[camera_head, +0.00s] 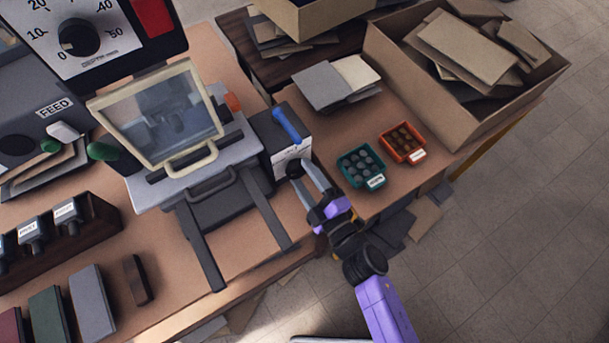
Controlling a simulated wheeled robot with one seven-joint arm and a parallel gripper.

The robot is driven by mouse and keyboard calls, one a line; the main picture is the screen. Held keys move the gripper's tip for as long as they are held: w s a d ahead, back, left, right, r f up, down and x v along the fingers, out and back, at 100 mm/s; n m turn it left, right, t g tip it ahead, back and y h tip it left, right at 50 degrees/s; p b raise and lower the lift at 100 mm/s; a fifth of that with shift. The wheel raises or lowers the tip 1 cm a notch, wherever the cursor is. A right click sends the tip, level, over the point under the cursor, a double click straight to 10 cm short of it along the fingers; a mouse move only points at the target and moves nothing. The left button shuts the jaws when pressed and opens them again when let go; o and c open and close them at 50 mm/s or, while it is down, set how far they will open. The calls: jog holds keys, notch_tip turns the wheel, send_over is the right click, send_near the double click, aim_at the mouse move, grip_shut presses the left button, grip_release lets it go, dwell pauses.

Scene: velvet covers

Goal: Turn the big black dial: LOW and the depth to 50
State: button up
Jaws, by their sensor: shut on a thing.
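A black dial (293,168) sticks out of the front of the grey box with a blue lever, below a white label whose words are too small to read. My gripper (303,178) reaches it from the lower right, its fingers closed around the dial. The fingers hide part of it, and I cannot tell its setting. The depth dial (79,36) is a black knob on the white scale panel at the top left, marked from 0 to 50. Its pointer seems to be on the lower left, near 0. Nothing touches the depth dial.
The machine's clear guard (158,112) stands left of my gripper, with two dark rails (268,212) jutting forward. A teal tray (377,182) and an orange tray (421,155) of small parts sit to the right. A cardboard box (392,62) stands behind them. Open floor lies right.

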dwell(0.3)
jog(key=o, duration=1.4)
jog(key=shift+s, duration=0.1)
jog(key=v, duration=0.7)
jog(key=shift+s+d, duration=0.2)
jog(key=shift+s, duration=0.05)
